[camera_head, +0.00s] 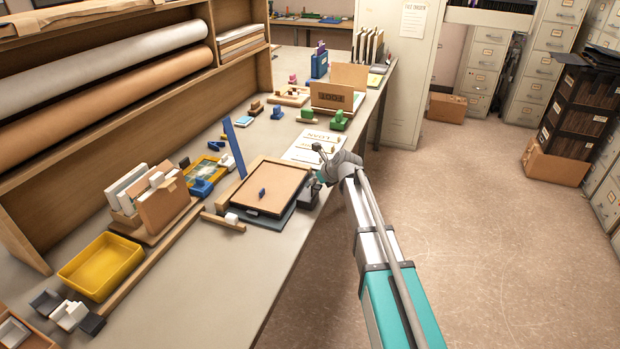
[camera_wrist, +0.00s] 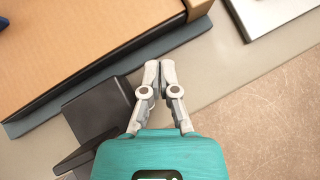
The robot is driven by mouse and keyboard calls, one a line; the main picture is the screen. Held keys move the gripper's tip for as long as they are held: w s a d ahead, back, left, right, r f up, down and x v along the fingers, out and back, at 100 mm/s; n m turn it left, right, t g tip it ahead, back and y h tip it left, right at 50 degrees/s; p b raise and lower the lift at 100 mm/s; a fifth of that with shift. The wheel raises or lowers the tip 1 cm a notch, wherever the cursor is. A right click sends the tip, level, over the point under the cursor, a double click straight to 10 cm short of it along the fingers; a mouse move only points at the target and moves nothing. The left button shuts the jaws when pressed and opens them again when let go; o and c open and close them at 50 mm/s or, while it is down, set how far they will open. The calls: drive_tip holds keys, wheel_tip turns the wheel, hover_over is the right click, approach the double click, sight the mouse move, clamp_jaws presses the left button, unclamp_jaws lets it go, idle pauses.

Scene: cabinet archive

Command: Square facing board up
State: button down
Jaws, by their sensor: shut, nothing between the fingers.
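The tan board with a dark edge (camera_head: 272,186), which I take to be the facing board, lies flat on a blue-grey base (camera_head: 268,222) on the workbench. A small blue knob (camera_head: 262,193) stands on its top. In the wrist view the board (camera_wrist: 80,45) fills the upper left, with a strip of the base (camera_wrist: 125,72) showing along its near edge. My gripper (camera_wrist: 160,66) is shut and empty, its fingertips close to the base's outer edge; contact cannot be told. In the head view my wrist hides the fingertips at the board's right side.
A dark block (camera_wrist: 98,108) stands just left of my fingers. White sheets (camera_head: 312,147) lie beyond. The bench edge is close on the right, with open floor beyond.

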drive_tip(key=p+v, duration=0.7)
drive_tip(key=v, duration=0.3)
drive_tip(key=shift+s+d, duration=0.25)
drive_tip(key=shift+d, duration=0.05)
drive_tip(key=shift+s, duration=0.1)
drive_tip(key=s+d+f+n+g+h, duration=0.1)
drive_tip(key=s+d+n+g+h, duration=0.1)
drive_tip(key=s+n, duration=0.7)
drive_tip(key=s+d+f+n+g+h, duration=0.2)
drive_tip(key=s+d+n, duration=0.3)
drive_tip(key=s+n, duration=0.4)
drive_tip(key=s+d+f+n+g+h, duration=0.2)
drive_tip(key=s+d+n, duration=0.2)
drive_tip(key=s+n, duration=0.5)
drive_tip(key=shift+d+f, duration=0.2)
drive_tip(key=shift+d, duration=0.05)
